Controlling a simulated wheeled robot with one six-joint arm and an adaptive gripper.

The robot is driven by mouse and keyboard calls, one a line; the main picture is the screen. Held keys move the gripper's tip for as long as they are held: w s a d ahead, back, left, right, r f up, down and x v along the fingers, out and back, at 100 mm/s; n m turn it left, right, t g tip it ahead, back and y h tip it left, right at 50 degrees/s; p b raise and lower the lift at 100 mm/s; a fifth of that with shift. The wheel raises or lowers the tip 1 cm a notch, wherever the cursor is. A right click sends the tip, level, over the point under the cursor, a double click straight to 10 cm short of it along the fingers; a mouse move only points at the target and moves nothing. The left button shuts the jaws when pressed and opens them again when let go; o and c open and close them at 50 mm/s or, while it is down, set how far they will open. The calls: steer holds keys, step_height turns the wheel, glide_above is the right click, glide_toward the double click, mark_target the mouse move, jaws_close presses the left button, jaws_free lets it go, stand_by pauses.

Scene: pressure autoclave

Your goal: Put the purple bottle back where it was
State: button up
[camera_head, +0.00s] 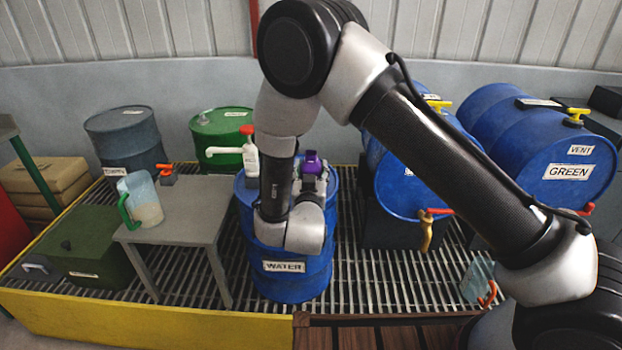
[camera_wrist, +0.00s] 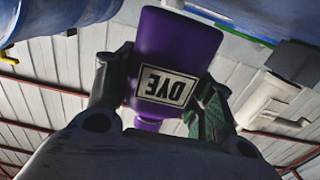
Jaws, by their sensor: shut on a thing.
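The purple bottle (camera_wrist: 178,45) with a "DYE" label sits between the two fingers of my gripper (camera_wrist: 162,95), which is shut on it. The label reads upside down in the wrist view. In the head view the top of the purple bottle (camera_head: 312,162) shows above my wrist, over the blue WATER drum (camera_head: 285,285). My wrist hides the rest of the bottle and most of the drum top, so I cannot tell whether the bottle touches the drum.
A grey table (camera_head: 190,220) holds a jug with a green handle (camera_head: 140,200). Green (camera_head: 222,135) and grey (camera_head: 125,140) drums stand behind.

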steer(key=shift+f, duration=1)
steer(key=shift+f, duration=0.15)
steer(key=o, duration=1.2)
steer(key=shift+o, duration=0.2)
